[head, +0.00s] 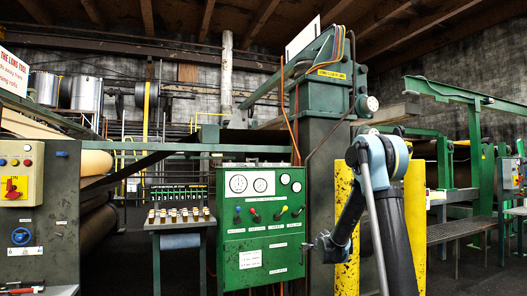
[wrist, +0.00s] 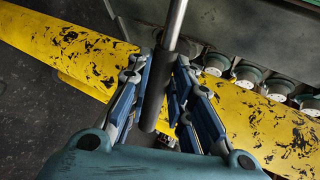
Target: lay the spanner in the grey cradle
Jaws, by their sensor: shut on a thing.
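My gripper (wrist: 161,65) is shut on the dark grip of a bar (wrist: 157,95) in the wrist view. The bar's bright metal shaft runs up out of the top edge. No spanner jaw shows, so I cannot tell from its shape that it is the spanner. No grey cradle can be made out in either view.
The green panel (head: 262,238) has gauges and coloured knobs. A yellow post (head: 345,225) stands close to my arm; worn yellow posts (wrist: 285,135) also cross the wrist view. A red-handled tool (head: 18,291) lies bottom left.

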